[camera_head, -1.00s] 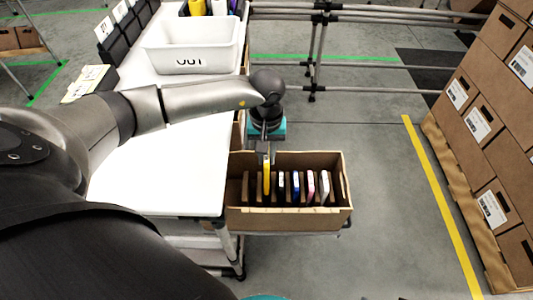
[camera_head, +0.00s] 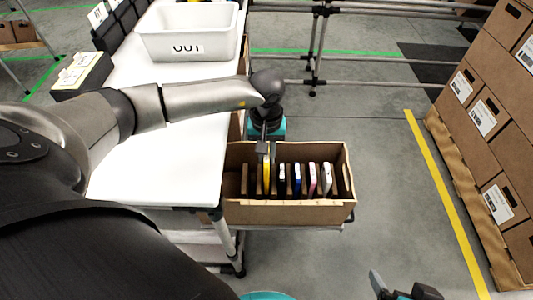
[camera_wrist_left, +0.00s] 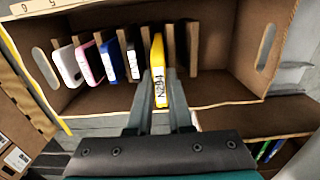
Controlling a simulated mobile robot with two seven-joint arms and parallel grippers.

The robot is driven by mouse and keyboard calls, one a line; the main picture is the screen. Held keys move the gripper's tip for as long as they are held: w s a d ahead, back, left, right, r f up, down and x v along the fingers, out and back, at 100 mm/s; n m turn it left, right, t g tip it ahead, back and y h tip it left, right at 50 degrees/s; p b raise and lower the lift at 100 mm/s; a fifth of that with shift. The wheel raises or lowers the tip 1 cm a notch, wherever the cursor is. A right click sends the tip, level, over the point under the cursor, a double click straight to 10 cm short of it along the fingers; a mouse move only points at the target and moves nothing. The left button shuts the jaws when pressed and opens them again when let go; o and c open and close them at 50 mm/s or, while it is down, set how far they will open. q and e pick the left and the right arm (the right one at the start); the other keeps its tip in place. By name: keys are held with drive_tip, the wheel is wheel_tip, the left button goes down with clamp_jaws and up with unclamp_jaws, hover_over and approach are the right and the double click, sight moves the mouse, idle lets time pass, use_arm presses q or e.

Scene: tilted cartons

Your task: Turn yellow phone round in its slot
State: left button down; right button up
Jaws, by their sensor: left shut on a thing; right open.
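The yellow phone (camera_head: 267,174) stands upright in the carton (camera_head: 290,212), in a slot between brown dividers. My left gripper (camera_head: 265,149) is above it and shut on its upper end. The left wrist view shows the yellow phone (camera_wrist_left: 157,62) between the two fingers of my left gripper (camera_wrist_left: 158,100), with a label reading "N294" facing the camera. How deep the phone sits is hard to tell. My right gripper (camera_head: 402,289) is open and empty at the bottom edge of the head view, right of the carton and apart from it.
Dark, blue, pink and white phones (camera_wrist_left: 68,66) stand in neighbouring slots to one side. A white table (camera_head: 160,165) adjoins the carton's left side, with a white bin (camera_head: 188,46) on it. Stacked boxes (camera_head: 490,120) stand far right; the floor between is clear.

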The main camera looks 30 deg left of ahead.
use_arm(q)
drive_tip(key=shift+f, duration=0.3)
drive_tip(key=shift+f+b, duration=0.55)
drive_tip(key=shift+b, duration=0.1)
drive_tip(key=shift+f+b, duration=0.35)
drive_tip(key=shift+f, duration=0.1)
drive_tip(key=shift+f+b, duration=0.7)
drive_tip(key=shift+f, duration=0.15)
drive_tip(key=shift+f+b, duration=0.55)
drive_tip(key=shift+f, duration=0.05)
drive_tip(key=shift+f+b, duration=0.4)
drive_tip(key=shift+f, duration=0.05)
use_arm(e)
drive_tip(key=w+a+r+t+y, duration=0.2)
drive_tip(key=a+r+t+y, duration=0.1)
drive_tip(key=a+t, duration=0.5)
drive_tip(key=shift+w+a+r+t+y, duration=0.35)
drive_tip(key=shift+t+y, duration=0.25)
drive_tip(key=shift+y, duration=0.2)
use_arm(q)
drive_tip(key=shift+f, duration=0.3)
use_arm(e)
drive_tip(key=shift+f, duration=0.1)
